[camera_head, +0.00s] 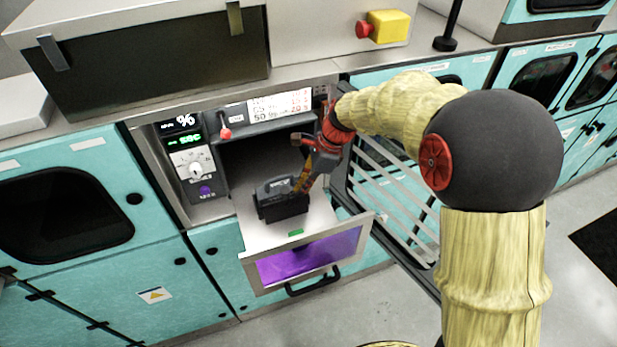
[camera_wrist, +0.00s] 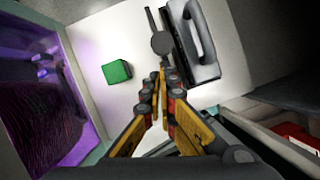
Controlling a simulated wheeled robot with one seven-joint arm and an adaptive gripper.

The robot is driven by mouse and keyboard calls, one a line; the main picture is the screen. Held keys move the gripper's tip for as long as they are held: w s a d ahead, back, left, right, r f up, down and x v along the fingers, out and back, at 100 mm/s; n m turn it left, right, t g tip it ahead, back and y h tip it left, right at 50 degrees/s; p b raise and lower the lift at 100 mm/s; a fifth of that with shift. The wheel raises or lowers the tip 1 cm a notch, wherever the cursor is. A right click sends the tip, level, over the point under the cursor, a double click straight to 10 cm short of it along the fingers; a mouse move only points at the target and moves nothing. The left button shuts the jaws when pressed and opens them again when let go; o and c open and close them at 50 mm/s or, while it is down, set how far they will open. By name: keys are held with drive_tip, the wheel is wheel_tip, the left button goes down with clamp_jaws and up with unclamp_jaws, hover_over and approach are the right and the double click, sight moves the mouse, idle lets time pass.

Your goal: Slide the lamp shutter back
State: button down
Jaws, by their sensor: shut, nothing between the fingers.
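I cannot tell for sure which part is the lamp shutter. A dark block with a handle (camera_head: 282,203) sits on the pulled-out white drawer (camera_head: 250,236); it also shows at the top of the wrist view (camera_wrist: 197,45). A grey round knob with a thin stem (camera_wrist: 162,43) is beside the block's left side in the wrist view. My gripper (camera_head: 299,188) is shut and empty, low over the drawer at the block's right end. In the wrist view its fingertips (camera_wrist: 159,76) point at the knob; whether they touch is unclear.
The drawer has a purple-lit front window (camera_head: 305,258) and a green block or button (camera_wrist: 117,72). A panel with a white dial (camera_head: 194,167) stands left of the bay. A red-knobbed lever (camera_head: 225,131) hangs above. An open slatted door (camera_head: 395,200) is at the right, behind my arm.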

drive_tip(key=shift+a+f, duration=0.2)
drive_tip(key=shift+f, duration=0.15)
drive_tip(key=shift+a, duration=0.1)
drive_tip(key=s+a+p, duration=0.2)
drive_tip(key=a, duration=0.5)
drive_tip(key=shift+a, duration=0.3)
drive_tip(key=shift+s, duration=0.1)
drive_tip(key=p+v, duration=0.7)
drive_tip(key=v, duration=0.3)
